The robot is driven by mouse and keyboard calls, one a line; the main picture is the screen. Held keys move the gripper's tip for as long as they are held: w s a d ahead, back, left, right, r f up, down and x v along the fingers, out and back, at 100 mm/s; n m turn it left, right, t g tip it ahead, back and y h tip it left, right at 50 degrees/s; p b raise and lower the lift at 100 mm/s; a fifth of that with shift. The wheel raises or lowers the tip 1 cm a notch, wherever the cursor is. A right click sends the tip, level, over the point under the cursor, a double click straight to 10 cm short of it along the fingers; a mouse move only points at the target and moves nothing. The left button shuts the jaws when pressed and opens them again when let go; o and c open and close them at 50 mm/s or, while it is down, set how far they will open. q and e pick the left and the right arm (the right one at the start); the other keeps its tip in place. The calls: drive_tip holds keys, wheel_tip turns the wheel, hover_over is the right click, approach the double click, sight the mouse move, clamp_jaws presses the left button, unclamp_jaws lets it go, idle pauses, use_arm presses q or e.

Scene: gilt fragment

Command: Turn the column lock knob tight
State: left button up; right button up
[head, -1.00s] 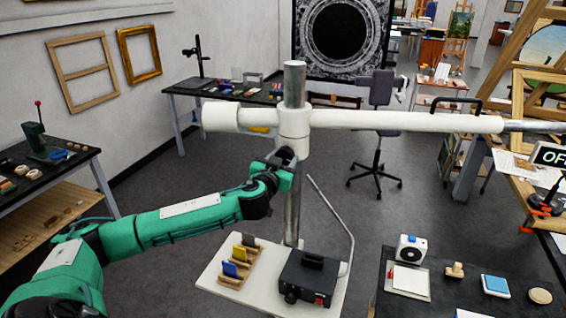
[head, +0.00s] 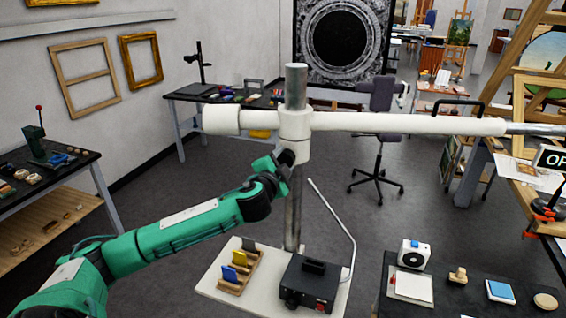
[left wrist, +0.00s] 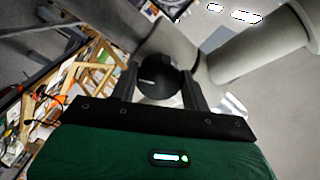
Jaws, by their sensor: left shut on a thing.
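The column lock knob (left wrist: 160,82) is a round dark knob with a pale mark on its face. It sits on the white collar (head: 295,125) that joins the steel column (head: 293,205) to the white horizontal arm (head: 390,122). My left gripper (left wrist: 160,85) is shut on the knob, with one finger on each side of it in the left wrist view. In the head view the left gripper (head: 285,158) is just below the collar and mostly hides the knob. My right gripper is not in view.
A black box (head: 309,283) with a thin bent rod stands on the white base board (head: 215,282), beside a wooden rack (head: 240,270) of coloured cards. A dark table (head: 455,300) with small items is at lower right. An office chair (head: 378,150) stands behind.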

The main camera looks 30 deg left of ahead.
use_arm(q)
drive_tip(key=shift+m, duration=1)
drive_tip(key=o, duration=1)
drive_tip(key=shift+s, duration=0.1)
drive_tip(key=shift+s+d+f, duration=0.1)
drive_tip(key=shift+s+d, duration=0.05)
drive_tip(key=shift+s, duration=0.2)
drive_tip(key=b+v, duration=0.6)
drive_tip(key=v, duration=0.7)
drive_tip(key=shift+b, duration=0.3)
